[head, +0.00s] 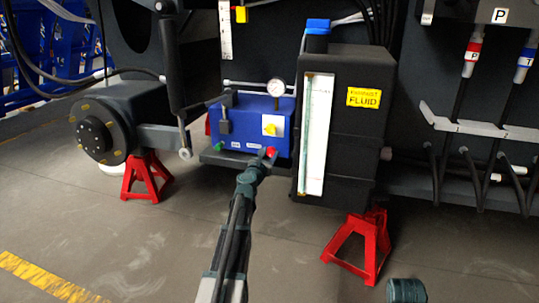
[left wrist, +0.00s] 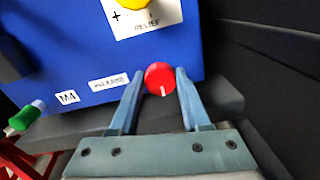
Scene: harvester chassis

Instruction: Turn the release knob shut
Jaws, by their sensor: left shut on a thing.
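The release knob (left wrist: 160,78) is a round red knob with a white mark pointing down in the left wrist view, low on the front of the blue box. In the head view the red knob (head: 270,151) shows at the blue box's lower right. My left gripper (left wrist: 156,78) is shut on it, one finger on each side. In the head view my left gripper (head: 266,155) reaches the box from below. The blue valve box (head: 245,122) carries a gauge (head: 276,87) on top.
A black fluid tank (head: 357,125) with a sight glass stands close to the right of the box. Red stands (head: 147,178) rest on the floor at both sides. A yellow knob (left wrist: 133,4) is above the red one, a green knob (left wrist: 27,117) to its left.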

